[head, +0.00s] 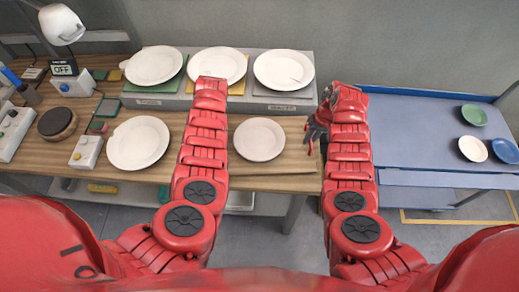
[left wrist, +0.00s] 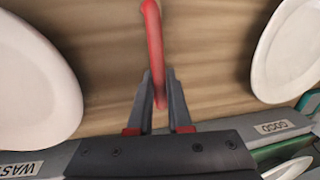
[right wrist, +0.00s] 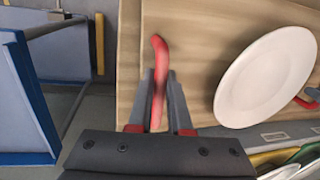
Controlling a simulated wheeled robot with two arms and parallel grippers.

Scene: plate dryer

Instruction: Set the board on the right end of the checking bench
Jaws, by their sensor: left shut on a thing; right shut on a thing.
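The board (head: 292,158) is pale wood and lies at the right end of the wooden checking bench (head: 100,172), with a white plate (head: 260,139) on it. In the right wrist view my right gripper (right wrist: 160,78) is shut on a red handle (right wrist: 159,50) at the board's side. In the left wrist view my left gripper (left wrist: 158,80) is shut on another red handle (left wrist: 152,25). My left fingers are hidden behind my arm in the head view. I cannot tell whether the board touches the bench or hangs slightly above it.
A raised grey shelf (head: 170,101) behind holds plates on green, yellow and grey pads. Another white plate (head: 138,143) and small control boxes (head: 86,151) are left on the bench. A blue table (head: 410,135) with small dishes stands right, across a gap.

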